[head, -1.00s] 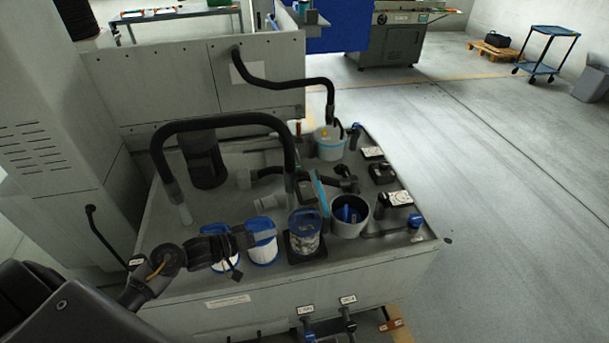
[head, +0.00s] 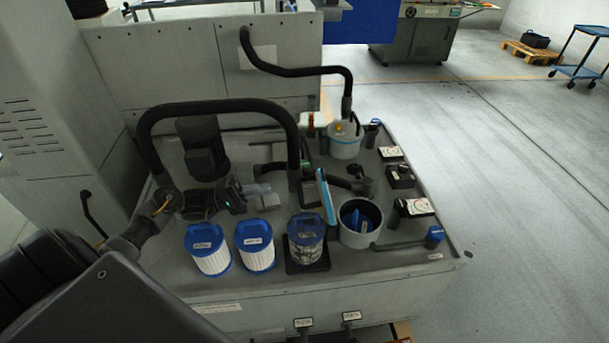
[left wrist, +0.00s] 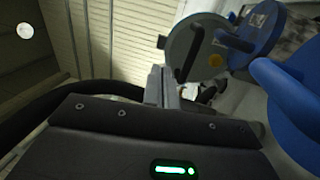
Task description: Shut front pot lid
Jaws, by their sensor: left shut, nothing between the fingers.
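The front pot (head: 343,234) is a round grey pot standing open at the right front of the tank top, with a blue item inside. Its lid (head: 327,196) stands upright on the pot's left side, seen nearly edge-on with a light blue rim. In the left wrist view a round grey lid (left wrist: 205,62) with a black bar handle shows beyond my fingers. My left gripper (head: 268,192) is shut and empty, behind the filters and left of the lid, apart from it. It also shows in the left wrist view (left wrist: 161,84). My right gripper is out of view.
Two white filters with blue caps (head: 211,250) (head: 256,247) and a dirty filter (head: 306,244) stand along the front edge. A black hose (head: 215,106) arches above my gripper. A back pot (head: 344,145) has its lid on. Black fittings (head: 399,176) lie at the right.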

